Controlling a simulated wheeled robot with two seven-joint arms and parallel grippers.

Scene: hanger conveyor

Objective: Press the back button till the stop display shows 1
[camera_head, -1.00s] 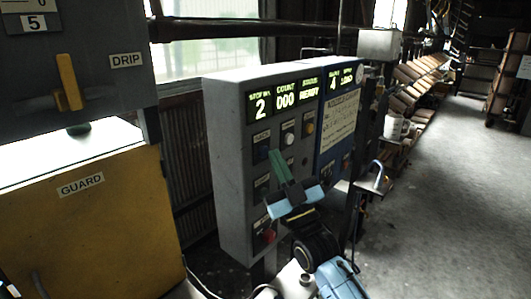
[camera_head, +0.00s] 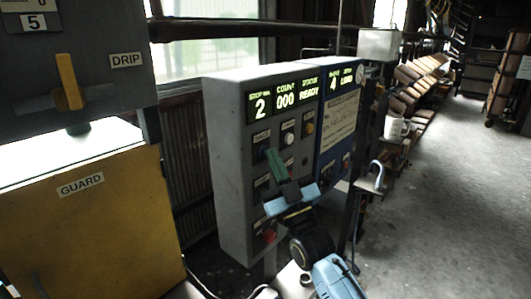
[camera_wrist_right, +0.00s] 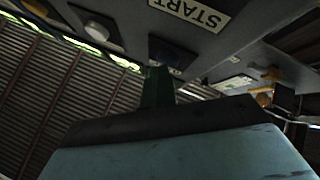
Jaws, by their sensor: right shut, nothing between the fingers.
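The grey control box (camera_head: 232,170) has a lit stop display (camera_head: 261,106) reading 2, a count of 000 and a status of READY. The back button (camera_head: 261,152), dark blue, sits under a small label on the box's front. My right gripper (camera_head: 271,153) is shut and empty, its green fingertips just beside the back button's lower right. I cannot tell whether they touch it. In the right wrist view, the green fingers (camera_wrist_right: 157,88) point up at the panel, near a dark blue button and a START label (camera_wrist_right: 190,10). My left gripper is not in view.
A red button (camera_head: 269,236) is low on the box. A blue panel (camera_head: 338,125) adjoins at right. The yellow guard (camera_head: 90,230) stands at left. Open floor lies at right.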

